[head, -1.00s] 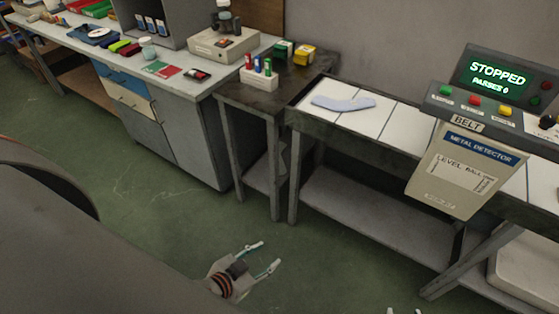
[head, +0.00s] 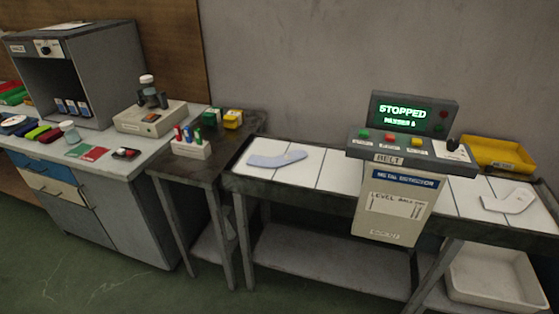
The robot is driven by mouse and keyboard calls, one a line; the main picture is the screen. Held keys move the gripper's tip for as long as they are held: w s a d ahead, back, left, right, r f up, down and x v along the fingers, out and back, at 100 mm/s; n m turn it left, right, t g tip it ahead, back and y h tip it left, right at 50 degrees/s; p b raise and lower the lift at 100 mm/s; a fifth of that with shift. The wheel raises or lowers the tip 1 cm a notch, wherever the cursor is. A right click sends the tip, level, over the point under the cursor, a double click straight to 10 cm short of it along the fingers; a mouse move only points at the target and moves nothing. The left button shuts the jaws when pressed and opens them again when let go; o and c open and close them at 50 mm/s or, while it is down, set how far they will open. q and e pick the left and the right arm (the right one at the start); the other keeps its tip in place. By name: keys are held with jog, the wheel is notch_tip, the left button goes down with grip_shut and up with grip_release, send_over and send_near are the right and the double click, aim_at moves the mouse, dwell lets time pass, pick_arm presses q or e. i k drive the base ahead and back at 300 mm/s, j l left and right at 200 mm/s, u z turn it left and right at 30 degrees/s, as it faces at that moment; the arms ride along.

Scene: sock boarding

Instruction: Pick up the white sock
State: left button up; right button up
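A white, sock-shaped flat piece (head: 510,203) lies on the right end of the belt, past the metal detector. A pale bluish sock-shaped piece (head: 275,160) lies flat on the left end of the belt (head: 332,172). Neither of my grippers is in the head view now, and nothing touches either piece.
The metal detector (head: 398,200) with its "STOPPED" display (head: 403,111) straddles the belt between the two pieces. A yellow tray (head: 497,152) sits behind the belt's right end. A white bin (head: 495,283) stands below. A cluttered bench (head: 110,155) is at left.

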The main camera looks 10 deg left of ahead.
aim_at(519, 198)
jog(key=l+z, duration=0.1)
jog(key=z, duration=0.3)
jog(key=i+z, duration=0.1)
jog(key=z, duration=0.3)
jog(key=l+z, duration=0.1)
jog(key=z, duration=0.35)
jog(key=i+l+u, duration=0.2)
jog(key=i+l, duration=0.4)
jog(key=l, duration=0.15)
